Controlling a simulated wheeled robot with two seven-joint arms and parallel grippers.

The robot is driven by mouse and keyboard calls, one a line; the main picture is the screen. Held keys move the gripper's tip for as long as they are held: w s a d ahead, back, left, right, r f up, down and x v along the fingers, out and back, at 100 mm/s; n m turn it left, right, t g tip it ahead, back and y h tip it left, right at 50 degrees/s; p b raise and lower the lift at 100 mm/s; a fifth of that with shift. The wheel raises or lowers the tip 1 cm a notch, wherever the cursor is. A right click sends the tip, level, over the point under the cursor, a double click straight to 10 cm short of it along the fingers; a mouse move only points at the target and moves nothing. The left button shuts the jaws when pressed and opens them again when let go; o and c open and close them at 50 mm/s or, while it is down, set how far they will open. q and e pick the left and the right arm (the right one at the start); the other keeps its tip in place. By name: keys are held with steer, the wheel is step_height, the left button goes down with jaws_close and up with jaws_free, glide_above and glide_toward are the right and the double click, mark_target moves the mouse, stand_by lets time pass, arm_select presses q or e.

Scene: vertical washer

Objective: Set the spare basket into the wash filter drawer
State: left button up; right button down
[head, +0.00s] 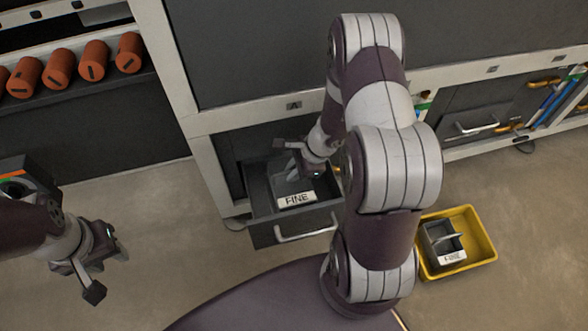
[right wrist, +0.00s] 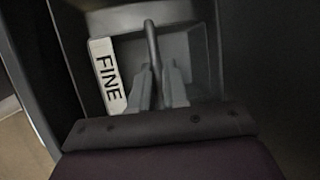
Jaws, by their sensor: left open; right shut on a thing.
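The filter drawer (head: 262,237) is pulled out below the dark machine panel, its bar handle (head: 305,231) facing front. A grey basket with a white FINE label (head: 296,199) is inside the drawer's outline; I cannot tell whether it rests on the floor. My right gripper (head: 303,168) is shut on this basket's upright handle (right wrist: 152,45). In the right wrist view, the label (right wrist: 107,75) is left of the fingers. A second grey FINE basket (head: 442,243) sits in a yellow bin (head: 486,251). My left gripper (head: 108,271) is open and empty over the floor.
Several orange cylinders (head: 60,68) lie on a shelf at upper left. A closed drawer (head: 476,124) and upright blue and white items (head: 556,100) are at right. My right arm hides part of the machine front. The floor (head: 165,222) between my left gripper and the drawer is clear.

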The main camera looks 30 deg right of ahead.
steer(key=shift+f+b, duration=1.1)
steer(key=shift+f, duration=0.1)
steer(key=c, duration=1.1)
jaws_free()
steer(key=shift+o, duration=0.2)
steer(key=p+v, duration=0.8)
steer(key=v, duration=0.5)
steer(key=shift+a+f, duration=0.1)
